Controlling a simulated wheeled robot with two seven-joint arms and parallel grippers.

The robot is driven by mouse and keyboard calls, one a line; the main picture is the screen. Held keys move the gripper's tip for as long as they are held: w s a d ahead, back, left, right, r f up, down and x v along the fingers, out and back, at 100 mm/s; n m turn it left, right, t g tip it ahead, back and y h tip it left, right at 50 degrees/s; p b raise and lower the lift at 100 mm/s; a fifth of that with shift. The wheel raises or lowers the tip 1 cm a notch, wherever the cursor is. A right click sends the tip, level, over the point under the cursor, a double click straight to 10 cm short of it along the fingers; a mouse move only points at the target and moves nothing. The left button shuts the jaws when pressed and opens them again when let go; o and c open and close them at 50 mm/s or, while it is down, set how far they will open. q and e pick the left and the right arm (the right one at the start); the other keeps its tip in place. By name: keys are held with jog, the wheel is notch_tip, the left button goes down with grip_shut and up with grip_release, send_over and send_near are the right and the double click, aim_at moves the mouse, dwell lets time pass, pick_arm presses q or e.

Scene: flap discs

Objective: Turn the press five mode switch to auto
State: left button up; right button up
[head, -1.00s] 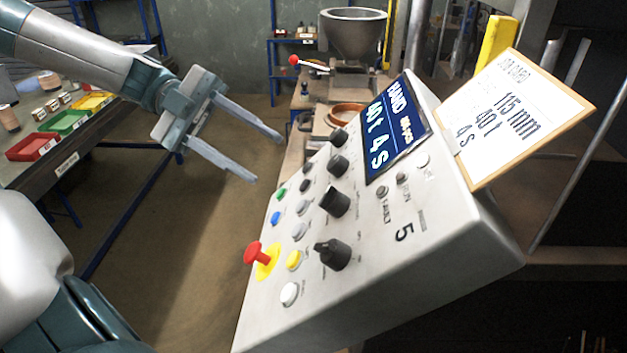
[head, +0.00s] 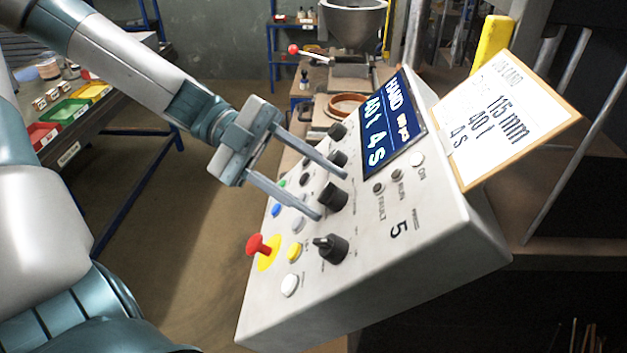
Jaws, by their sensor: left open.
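The press five control box (head: 400,262) is grey and tilted, marked "5". Its blue display (head: 393,122) reads HAND, 40 t, 4 s. Several black knobs run in a column on its face; the nearest (head: 331,249) has a pointer shape, and another knob (head: 331,195) sits above it. Which one is the mode switch I cannot read. My left gripper (head: 333,194) is open, its two fingers reaching over the panel towards the second-nearest knob. Whether they touch it I cannot tell. The fingers hide part of the buttons and labels. My right gripper is not in view.
A red emergency button (head: 258,245) on a yellow disc stands up at the panel's left edge, near yellow and white buttons. A job card (head: 510,118) leans behind the box. A bench with coloured bins (head: 66,111) is at the left, with open floor between.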

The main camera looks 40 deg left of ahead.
pick_arm(q)
jog(key=c, duration=1)
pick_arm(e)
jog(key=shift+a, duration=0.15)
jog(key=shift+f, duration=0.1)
